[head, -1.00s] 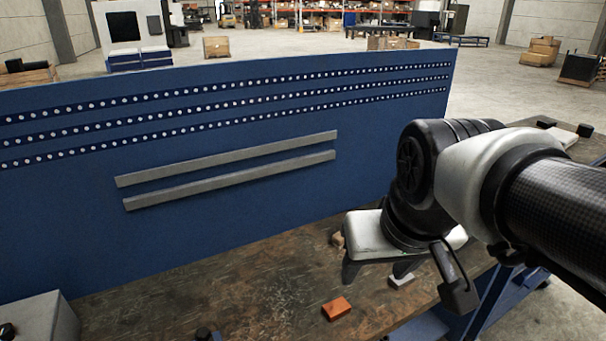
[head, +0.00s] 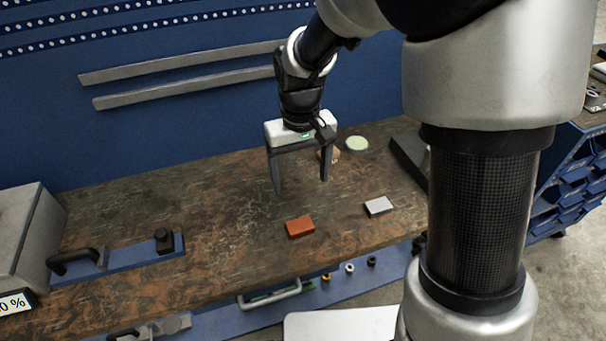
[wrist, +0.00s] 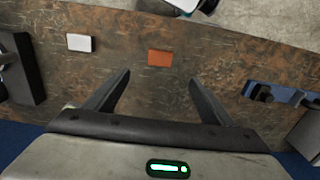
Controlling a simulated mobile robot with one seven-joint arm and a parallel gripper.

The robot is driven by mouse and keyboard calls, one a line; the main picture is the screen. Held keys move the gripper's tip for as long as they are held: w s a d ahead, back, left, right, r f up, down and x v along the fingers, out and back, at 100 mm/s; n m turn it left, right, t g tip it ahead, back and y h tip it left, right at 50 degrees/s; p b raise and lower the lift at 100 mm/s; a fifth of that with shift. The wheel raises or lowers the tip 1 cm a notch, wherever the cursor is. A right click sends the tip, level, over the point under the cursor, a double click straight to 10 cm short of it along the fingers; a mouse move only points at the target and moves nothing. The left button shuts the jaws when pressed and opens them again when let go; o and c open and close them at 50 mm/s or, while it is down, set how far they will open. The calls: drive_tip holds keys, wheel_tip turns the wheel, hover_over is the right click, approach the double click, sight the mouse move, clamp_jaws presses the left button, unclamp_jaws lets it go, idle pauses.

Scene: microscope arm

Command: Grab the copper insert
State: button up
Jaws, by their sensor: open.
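The copper insert is an orange-brown block (head: 300,227) lying flat on the worn brown workbench (head: 190,215). In the wrist view the copper insert (wrist: 160,58) lies beyond the fingertips, roughly centred between them. My gripper (head: 300,186) is open and empty, held above the bench behind the copper insert in the head view. Its two fingers (wrist: 157,78) are spread wide in the wrist view. Nothing touches the insert.
A silver-white block (head: 378,206) lies right of the copper insert. A blue fixture with black handles (head: 120,262) is at left. The blue back panel (head: 150,125) bounds the bench.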

hover_over(300, 225)
drive_tip(key=f, duration=1.1)
drive_tip(key=shift+s+f, duration=0.2)
drive_tip(key=shift+f, duration=0.1)
drive_tip(key=shift+w+f, duration=0.15)
drive_tip(key=shift+f, duration=1.45)
drive_tip(key=shift+w+f, duration=0.1)
drive_tip(key=shift+f, duration=1.45)
